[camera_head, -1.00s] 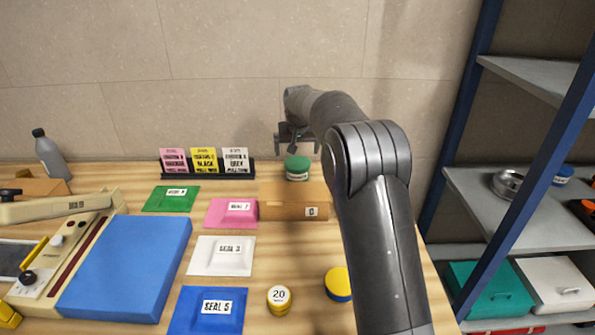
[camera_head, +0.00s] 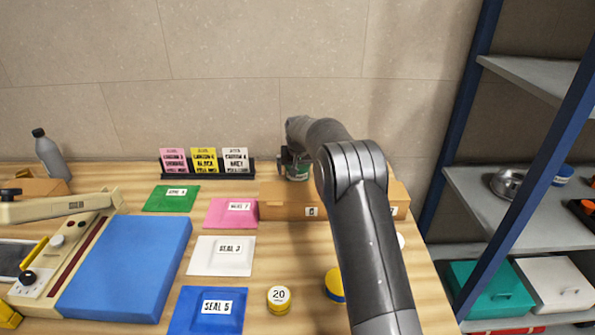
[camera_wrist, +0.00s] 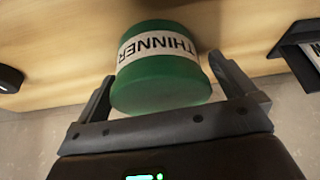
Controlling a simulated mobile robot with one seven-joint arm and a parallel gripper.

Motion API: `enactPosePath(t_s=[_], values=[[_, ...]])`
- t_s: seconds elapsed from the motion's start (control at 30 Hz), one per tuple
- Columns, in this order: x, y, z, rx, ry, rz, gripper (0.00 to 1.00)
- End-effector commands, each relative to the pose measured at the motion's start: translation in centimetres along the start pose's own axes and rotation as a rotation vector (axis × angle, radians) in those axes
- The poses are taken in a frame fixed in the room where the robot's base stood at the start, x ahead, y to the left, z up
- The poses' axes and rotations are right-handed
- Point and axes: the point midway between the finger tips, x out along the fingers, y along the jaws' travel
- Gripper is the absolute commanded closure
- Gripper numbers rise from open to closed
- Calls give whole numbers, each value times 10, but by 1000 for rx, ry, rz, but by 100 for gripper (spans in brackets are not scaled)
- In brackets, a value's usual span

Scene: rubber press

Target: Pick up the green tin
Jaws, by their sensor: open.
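The green tin (camera_head: 299,173) stands at the back of the bench, behind a wooden box, with its top largely hidden by my gripper in the head view. In the wrist view the green tin (camera_wrist: 163,75) has a white label reading "THINNER" and sits between the two fingers. My gripper (camera_wrist: 172,92) is open, with one finger on each side of the tin. A gap shows beside the right finger; I cannot tell whether the left finger touches. In the head view my gripper (camera_head: 292,163) is at the tin.
The wooden box (camera_head: 282,199) stands in front of the tin. A black card rack (camera_head: 208,174) is to the left, with colored seal packets in front of it. The tiled wall (camera_head: 200,80) is close behind, and a blue-framed shelf (camera_head: 455,130) stands at right.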

Motion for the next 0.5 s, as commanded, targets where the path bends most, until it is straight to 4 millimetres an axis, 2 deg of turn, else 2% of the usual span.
enactPosePath(t_s=[0.17,0.5], values=[[-1,0,0,0,1,0,1],[-1,0,0,0,1,0,29]])
